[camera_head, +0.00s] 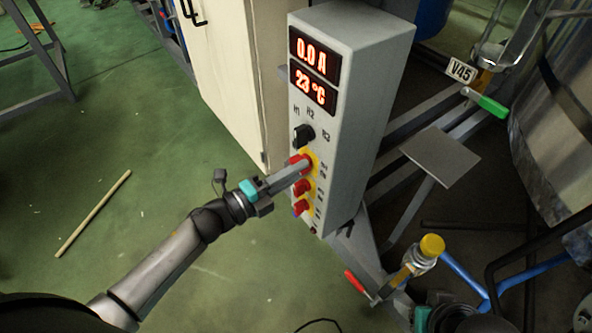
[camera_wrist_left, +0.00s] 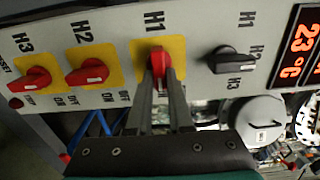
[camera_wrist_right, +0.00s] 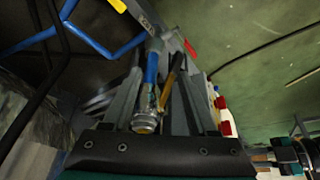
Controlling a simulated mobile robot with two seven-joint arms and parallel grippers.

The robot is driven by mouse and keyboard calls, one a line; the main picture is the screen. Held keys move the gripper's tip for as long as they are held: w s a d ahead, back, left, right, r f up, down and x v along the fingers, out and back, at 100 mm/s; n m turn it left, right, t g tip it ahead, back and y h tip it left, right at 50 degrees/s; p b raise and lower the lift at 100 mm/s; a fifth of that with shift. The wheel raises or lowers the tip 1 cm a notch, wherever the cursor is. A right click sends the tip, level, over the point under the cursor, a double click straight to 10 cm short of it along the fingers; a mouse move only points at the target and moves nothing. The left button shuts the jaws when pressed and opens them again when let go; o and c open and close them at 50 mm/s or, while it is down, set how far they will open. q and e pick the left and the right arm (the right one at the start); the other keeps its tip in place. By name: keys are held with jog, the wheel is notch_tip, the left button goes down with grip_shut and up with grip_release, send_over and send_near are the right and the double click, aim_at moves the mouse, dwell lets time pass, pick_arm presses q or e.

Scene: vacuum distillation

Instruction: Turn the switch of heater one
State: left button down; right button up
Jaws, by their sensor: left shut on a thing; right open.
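The control box (camera_head: 345,130) stands upright with lit readouts of 0.0 A and 23 °C. The heater one switch, a red knob on a yellow plate marked H1, shows in the left wrist view (camera_wrist_left: 158,62), and its red edge shows in the head view (camera_head: 295,159). My left gripper (camera_head: 300,169) is shut on this knob; its fingers (camera_wrist_left: 160,82) lie on both sides of it. The knob appears roughly in line with the fingers. My right gripper (camera_wrist_right: 160,85) is open, low and away from the box.
Below are the red H2 knob (camera_wrist_left: 92,72) and H3 knob (camera_wrist_left: 32,79). A black selector (camera_wrist_left: 230,60) sits above the H1 switch. A yellow-capped valve (camera_head: 431,246), blue pipes (camera_head: 465,275) and metal frames crowd the right. Green floor at left is mostly clear.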

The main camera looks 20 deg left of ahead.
pick_arm(q)
jog(key=c, duration=0.8)
grip_release()
jog(key=p+v, duration=0.3)
jog(key=v, duration=1.2)
jog(key=shift+s+a, duration=0.1)
pick_arm(e)
notch_tip(320, 180, down, 7)
jog(key=g, duration=0.1)
jog(key=shift+s+f, duration=0.2)
jog(key=shift+s, duration=0.15)
